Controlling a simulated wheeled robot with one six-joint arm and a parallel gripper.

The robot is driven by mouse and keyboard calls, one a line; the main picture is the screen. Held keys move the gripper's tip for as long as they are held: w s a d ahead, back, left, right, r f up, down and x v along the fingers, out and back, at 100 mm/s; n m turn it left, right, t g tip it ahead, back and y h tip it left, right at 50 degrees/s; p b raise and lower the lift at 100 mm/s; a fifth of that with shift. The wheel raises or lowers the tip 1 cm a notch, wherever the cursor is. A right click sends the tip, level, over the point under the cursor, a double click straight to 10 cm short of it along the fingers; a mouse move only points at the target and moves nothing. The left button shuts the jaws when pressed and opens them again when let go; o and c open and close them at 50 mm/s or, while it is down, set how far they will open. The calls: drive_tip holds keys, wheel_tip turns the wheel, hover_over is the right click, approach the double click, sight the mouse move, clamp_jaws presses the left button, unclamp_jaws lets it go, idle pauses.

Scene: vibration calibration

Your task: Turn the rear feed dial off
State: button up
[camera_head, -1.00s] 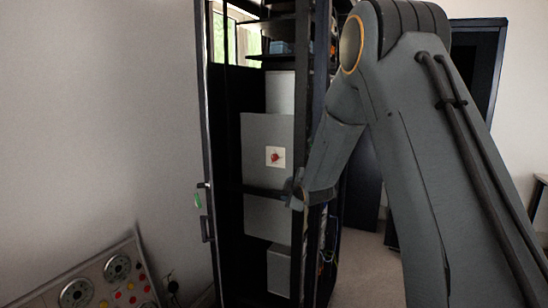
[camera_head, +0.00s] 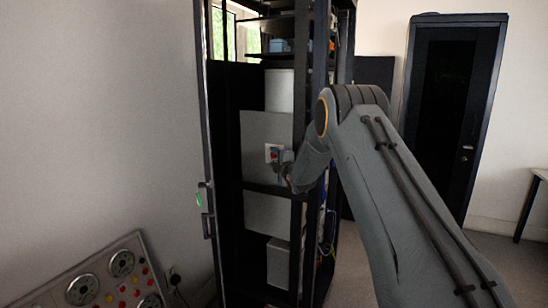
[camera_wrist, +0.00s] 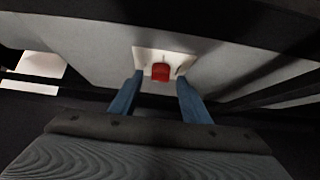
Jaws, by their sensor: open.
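The dial is a small red knob on a white square plate (camera_wrist: 145,56), fixed to a grey panel inside the open dark rack. In the wrist view the red dial (camera_wrist: 161,72) lies straight ahead, between and just beyond the two blue fingertips. My gripper (camera_wrist: 160,85) is open and empty, with one finger on each side of the dial; I cannot tell whether they touch it. In the head view my gripper (camera_head: 280,156) is at the plate (camera_head: 270,152) and covers part of it and most of the dial.
The rack's dark front post (camera_head: 299,100) stands right beside my arm, and a dark crossbar (camera_head: 265,188) runs below the plate. A board with dials and coloured buttons (camera_head: 110,280) leans at lower left.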

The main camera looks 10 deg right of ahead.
drive_tip(key=shift+w, duration=0.25)
drive_tip(key=c, duration=1)
drive_tip(key=shift+c, duration=0.2)
